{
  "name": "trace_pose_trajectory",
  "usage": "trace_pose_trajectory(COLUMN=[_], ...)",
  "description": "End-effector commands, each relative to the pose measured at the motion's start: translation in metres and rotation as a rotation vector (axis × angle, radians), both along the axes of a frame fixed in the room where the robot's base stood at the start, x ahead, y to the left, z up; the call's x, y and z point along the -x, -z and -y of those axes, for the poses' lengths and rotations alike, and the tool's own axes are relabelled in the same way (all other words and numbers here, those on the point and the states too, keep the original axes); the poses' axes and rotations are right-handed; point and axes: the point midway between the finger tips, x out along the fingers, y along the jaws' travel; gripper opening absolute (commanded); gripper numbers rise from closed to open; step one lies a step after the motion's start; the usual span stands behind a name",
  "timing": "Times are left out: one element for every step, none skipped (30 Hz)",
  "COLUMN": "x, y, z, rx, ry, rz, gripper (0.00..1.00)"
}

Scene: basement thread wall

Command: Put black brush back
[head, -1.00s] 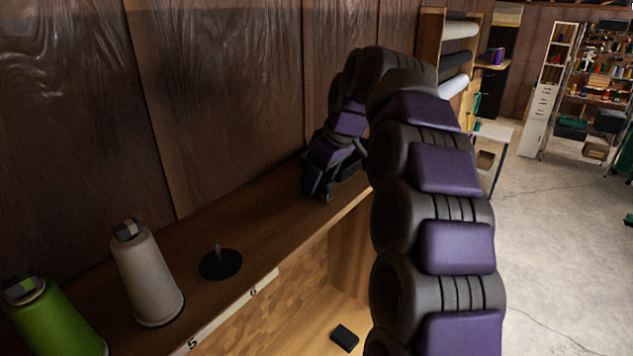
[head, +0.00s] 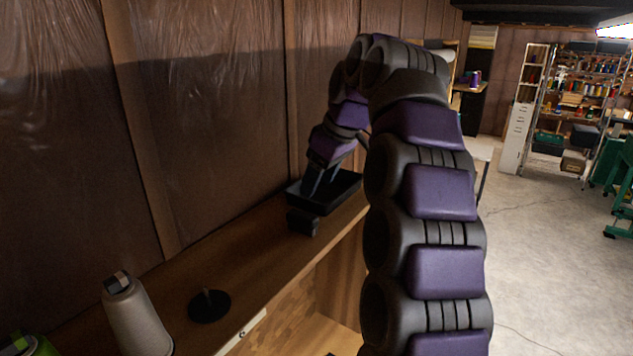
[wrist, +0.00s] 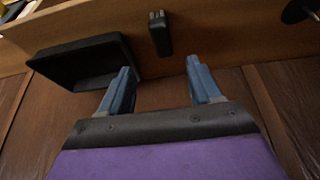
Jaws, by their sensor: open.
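A small black block-like object, which I take to be the black brush (head: 303,222), rests on the wooden shelf just in front of a black tray (head: 345,190). In the wrist view the brush (wrist: 160,33) lies on the shelf beyond my fingertips, roughly between their lines and apart from them. The tray also shows there to its left (wrist: 85,62). My gripper (wrist: 160,75) is open, with nothing between its two blue-grey fingers. In the head view my gripper (head: 314,188) is over the near side of the tray, partly hidden by its own wrist.
The shelf (head: 260,250) runs along a plastic-covered wall (head: 220,120). A black spindle base (head: 209,306) and a grey thread cone (head: 137,318) stand nearer. A green cone (head: 30,345) is at the lower left. Open concrete floor (head: 540,240) lies to the right.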

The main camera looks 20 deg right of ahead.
Motion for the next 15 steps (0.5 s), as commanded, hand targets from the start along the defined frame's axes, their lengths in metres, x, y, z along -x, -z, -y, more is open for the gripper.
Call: trace_pose_trajectory(x=[0.001,0.001,0.001,0.001,0.001,0.001,0.001,0.001,0.002,0.003,0.004,0.007,0.009,0.012,0.017], y=[-0.002,-0.003,-0.003,-0.003,-0.002,-0.002,-0.002,-0.002,-0.002,-0.001,-0.001,0.001,0.003,0.004,0.006], z=[0.0,0.0,0.0,-0.001,-0.001,-0.001,-0.001,-0.001,-0.001,-0.001,-0.002,-0.005,-0.007,-0.01,-0.015], rx=[0.001,0.001,0.001,0.001,0.001,0.001,0.001,0.001,0.0,-0.001,-0.003,-0.006,-0.007,-0.01,-0.013], ry=[0.0,0.0,0.0,0.0,0.0,0.0,0.0,0.0,0.001,0.002,0.002,0.005,0.008,0.014,0.022], rz=[-0.001,-0.001,-0.001,-0.001,-0.002,-0.002,-0.002,-0.002,-0.002,-0.006,-0.009,-0.016,-0.024,-0.033,-0.045], gripper=[0.63,0.63,0.63,0.63,0.63,0.63,0.63,0.63,0.63,0.63,0.63,0.63,0.63,0.63,0.63])
